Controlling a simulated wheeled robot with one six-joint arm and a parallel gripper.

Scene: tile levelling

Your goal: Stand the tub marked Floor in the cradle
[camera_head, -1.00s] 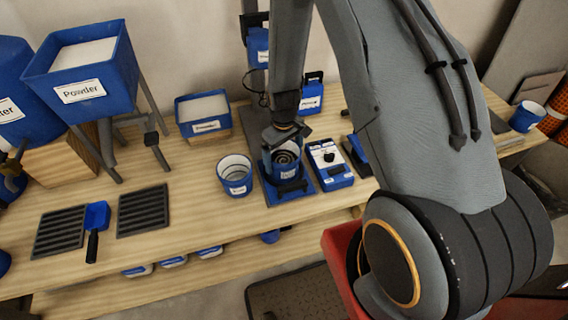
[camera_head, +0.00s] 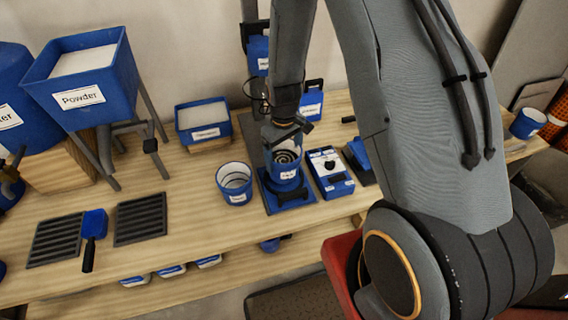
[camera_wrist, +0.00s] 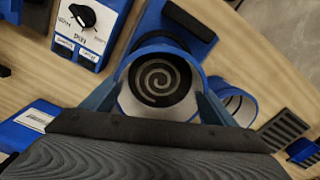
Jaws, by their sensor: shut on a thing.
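My gripper (camera_head: 285,132) is shut on a blue tub (camera_head: 287,170), which also shows between my fingers in the wrist view (camera_wrist: 160,85). A dark disc with a pale spiral shows inside the tub. Its small white label is too small to read. The tub is upright over the blue cradle (camera_head: 292,205) at the foot of the mixer stand, whose dark bar is in front of it. I cannot tell whether the tub rests in the cradle or hangs just above it. The cradle's blue edge also shows in the wrist view (camera_wrist: 204,22).
An open blue tub (camera_head: 234,183) stands close on the left. A blue control box with a knob (camera_head: 331,170) stands close on the right. The mixer head (camera_head: 258,55) is behind. A powder bin (camera_head: 203,123) and slotted mats (camera_head: 140,219) are further left.

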